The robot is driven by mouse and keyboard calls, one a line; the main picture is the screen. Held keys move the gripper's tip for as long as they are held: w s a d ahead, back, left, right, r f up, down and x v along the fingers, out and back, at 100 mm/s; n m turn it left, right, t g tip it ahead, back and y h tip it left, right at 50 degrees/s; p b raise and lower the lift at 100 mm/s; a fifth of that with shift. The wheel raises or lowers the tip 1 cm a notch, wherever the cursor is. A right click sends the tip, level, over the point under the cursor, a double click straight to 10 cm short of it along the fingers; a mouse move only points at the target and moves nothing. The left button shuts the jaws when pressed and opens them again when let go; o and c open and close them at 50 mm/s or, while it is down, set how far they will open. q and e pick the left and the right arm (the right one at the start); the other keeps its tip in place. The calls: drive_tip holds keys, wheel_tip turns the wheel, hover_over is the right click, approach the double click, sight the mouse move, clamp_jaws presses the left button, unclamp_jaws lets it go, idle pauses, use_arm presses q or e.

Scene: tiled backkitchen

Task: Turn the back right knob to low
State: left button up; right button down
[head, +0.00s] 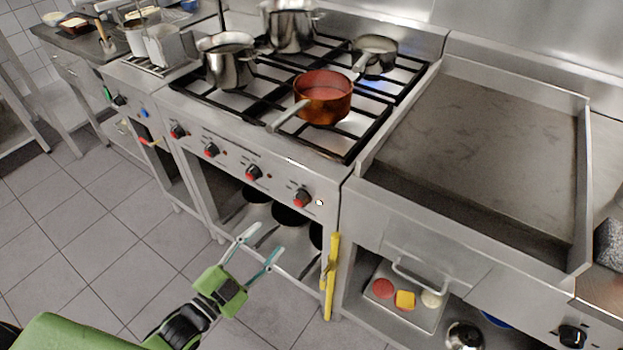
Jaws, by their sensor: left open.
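The stove (350,158) has a front panel with a row of several black-and-red knobs. From left to right they are the first knob (178,131), the second knob (211,150), the third knob (254,173) and the rightmost knob (302,198). I cannot read from here which knob belongs to the back right burner, nor the settings. My left gripper (264,243) is open and empty, below and in front of the panel, under the third and rightmost knobs and apart from them. My right gripper is out of view.
A copper pan (323,97), a small steel pan (375,56) and steel pots (226,62) stand on the burners. A yellow upright bar (331,285) is right of my gripper. A griddle (480,150) adjoins on the right. The tiled floor (110,215) at left is clear.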

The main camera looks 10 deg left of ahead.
sight(297, 205)
use_arm(q)
drive_tip(key=x, duration=1.3)
drive_tip(key=shift+r+p, duration=0.1)
drive_tip(key=shift+p, duration=0.3)
drive_tip(key=c, duration=1.1)
